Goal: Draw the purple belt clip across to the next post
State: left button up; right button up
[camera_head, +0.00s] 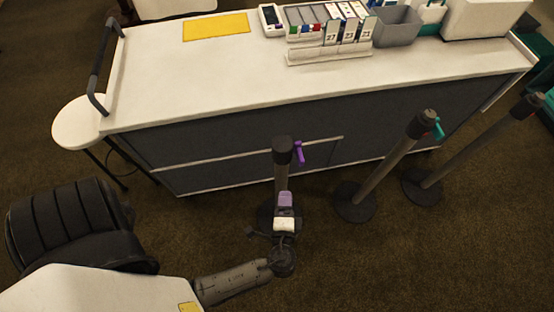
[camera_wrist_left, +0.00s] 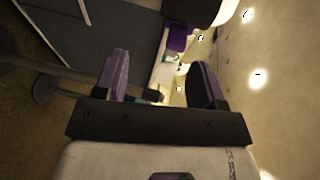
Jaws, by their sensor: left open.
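The purple belt clip (camera_head: 299,153) sits on the right side of the black head (camera_head: 282,152) of the nearest post. In the left wrist view the purple clip (camera_wrist_left: 178,38) shows ahead, beyond and between the fingertips, beside a dark post head (camera_wrist_left: 190,10). My left gripper (camera_head: 285,197) is open and empty, below and in front of that head in the head view, with its purple-padded fingers (camera_wrist_left: 160,72) apart. It hides part of the post. The neighbouring post (camera_head: 400,150) stands to the right with a teal clip (camera_head: 438,129) on its head. My right gripper does not show.
A long counter (camera_head: 230,80) with dark panels stands behind the posts, holding a yellow mat (camera_head: 216,26), number cards and a grey bin (camera_head: 397,26). A third post (camera_head: 480,150) leans into view farther right. A round white stool (camera_head: 78,122) is at left. Carpet lies in front.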

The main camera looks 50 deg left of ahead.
aim_at(300, 165)
pick_arm(q)
jog(key=w+a+t, duration=0.1)
jog(key=w+a, duration=0.1)
jog(key=w, duration=0.2)
jog(key=w+a+r+m, duration=0.1)
jog(key=w+a, duration=0.2)
jog(key=w, duration=0.1)
jog(key=w+a+r+m+t, duration=0.1)
jog(key=w+a, duration=0.2)
jog(key=w, duration=0.1)
jog(key=shift+t, duration=0.3)
grip_shut()
dwell(0.6)
